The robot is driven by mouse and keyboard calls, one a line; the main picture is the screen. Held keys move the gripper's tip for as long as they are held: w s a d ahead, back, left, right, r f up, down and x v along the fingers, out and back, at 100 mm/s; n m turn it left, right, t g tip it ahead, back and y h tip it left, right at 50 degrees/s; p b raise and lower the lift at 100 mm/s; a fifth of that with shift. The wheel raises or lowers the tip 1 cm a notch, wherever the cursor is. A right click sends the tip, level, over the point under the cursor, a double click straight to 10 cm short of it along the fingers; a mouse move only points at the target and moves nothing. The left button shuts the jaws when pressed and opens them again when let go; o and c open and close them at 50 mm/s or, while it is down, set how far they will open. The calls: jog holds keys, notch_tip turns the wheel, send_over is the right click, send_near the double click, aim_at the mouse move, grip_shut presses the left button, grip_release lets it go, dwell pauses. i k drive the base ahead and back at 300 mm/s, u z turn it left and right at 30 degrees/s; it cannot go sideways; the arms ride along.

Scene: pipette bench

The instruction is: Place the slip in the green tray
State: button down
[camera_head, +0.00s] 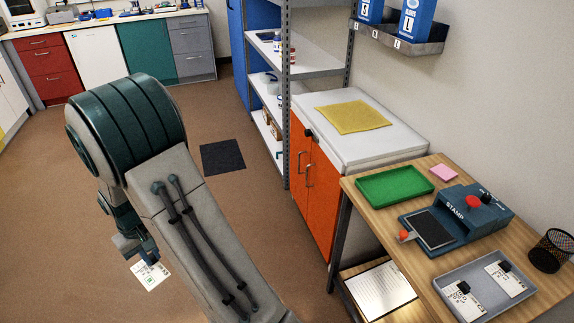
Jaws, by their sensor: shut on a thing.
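The slip (152,279) is a small white paper with dark print and a green mark. My gripper (148,258) is shut on it at the left of the head view, holding it over the brown floor. The slip's upper edge is hidden by the gripper. The green tray (395,186) lies empty on the wooden table at the right. My gripper and the slip are far to the left of the tray, well apart from it.
A blue stamp machine (470,214) stands beside the green tray. A grey tray (482,275) holds slips with black clips. A mesh cup (552,250) and pink notes (444,172) share the table (365,215). An orange cabinet (314,185) and metal shelf stand behind. Open floor lies left.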

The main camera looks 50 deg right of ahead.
aim_at(395, 187)
jog(key=i, duration=1.85)
jog(key=z, duration=4.05)
jog(key=i, duration=1)
